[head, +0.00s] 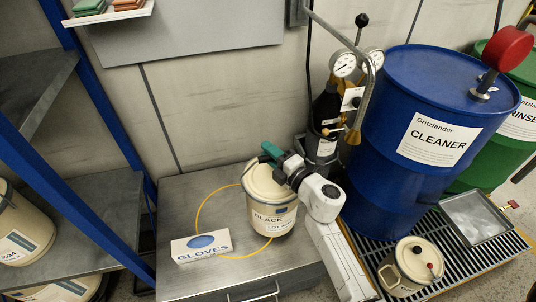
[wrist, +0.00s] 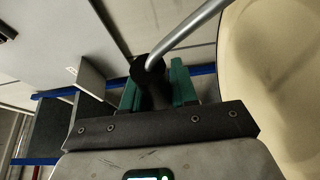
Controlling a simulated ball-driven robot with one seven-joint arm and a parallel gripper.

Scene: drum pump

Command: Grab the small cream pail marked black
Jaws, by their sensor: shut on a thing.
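The small cream pail (head: 271,217), labelled BLACK, is upright over the right part of a yellow ring on the grey metal bench in the head view. I cannot tell whether its base touches the bench. My gripper (head: 272,152) with green fingers is at the far upper edge of the pail. In the wrist view my gripper (wrist: 157,88) is shut on the dark grip of the pail's handle (wrist: 190,24), from which a metal wire rises. The pail's pale side (wrist: 275,80) fills the right of that view.
A glove box (head: 202,246) lies on the bench left of the pail. A blue CLEANER drum (head: 395,185) stands at the right on a grating (head: 463,262) with another cream can (head: 411,266). A shelf rack (head: 75,215) is at the left.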

